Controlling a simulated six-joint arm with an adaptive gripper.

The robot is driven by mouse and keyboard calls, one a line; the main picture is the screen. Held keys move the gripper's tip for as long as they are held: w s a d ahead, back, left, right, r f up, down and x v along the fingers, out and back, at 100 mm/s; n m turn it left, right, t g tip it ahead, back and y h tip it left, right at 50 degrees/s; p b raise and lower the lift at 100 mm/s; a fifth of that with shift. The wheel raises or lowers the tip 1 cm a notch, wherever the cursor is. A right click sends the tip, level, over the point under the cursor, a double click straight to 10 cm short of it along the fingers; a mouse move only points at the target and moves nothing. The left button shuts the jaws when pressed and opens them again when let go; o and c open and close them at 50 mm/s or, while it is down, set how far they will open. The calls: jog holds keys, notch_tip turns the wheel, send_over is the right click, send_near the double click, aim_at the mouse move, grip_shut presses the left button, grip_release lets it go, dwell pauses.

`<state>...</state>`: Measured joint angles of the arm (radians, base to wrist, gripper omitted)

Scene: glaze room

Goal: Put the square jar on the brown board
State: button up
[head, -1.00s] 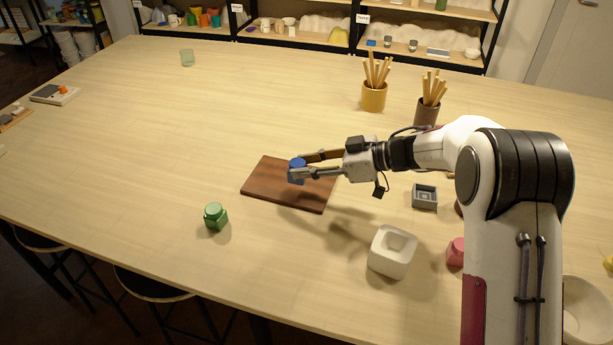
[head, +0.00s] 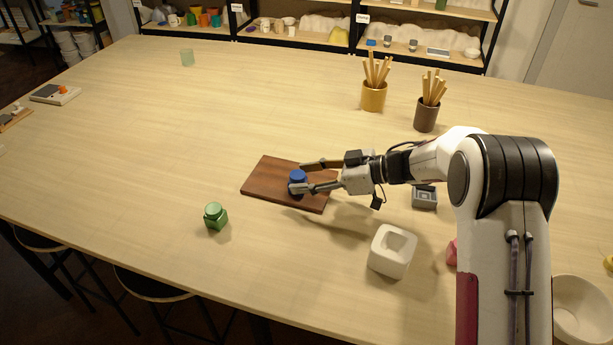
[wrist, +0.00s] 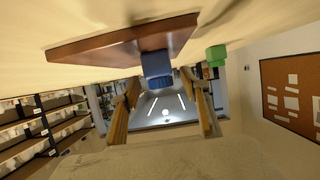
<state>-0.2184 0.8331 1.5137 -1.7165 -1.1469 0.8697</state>
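The blue jar (head: 298,182), squarish with a round lid, stands upright on the brown board (head: 268,180), right of its middle. It also shows in the wrist view (wrist: 157,68), where it meets the board (wrist: 120,44). My gripper (head: 303,177) is at the board's right part, with its fingers on either side of the jar. In the wrist view, both fingers of my gripper (wrist: 160,100) stand wide apart, with a gap between each and the jar. In the head view, the near fingertip hides part of the jar's lower body.
A green jar (head: 215,216) stands left of the board's front. A white square block (head: 392,252), a grey tray (head: 424,197) and a partly hidden pink jar (head: 452,252) lie to the right. Two tool pots (head: 373,97) (head: 427,115) stand behind. The table's left is largely clear.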

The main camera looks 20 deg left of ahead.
jog(key=shift+r, duration=0.15)
jog(key=shift+d+r, duration=0.1)
jog(key=shift+d, duration=0.1)
jog(key=v, duration=1.1)
jog(key=shift+d, duration=0.3)
jog(key=shift+r, duration=0.15)
dwell(0.5)
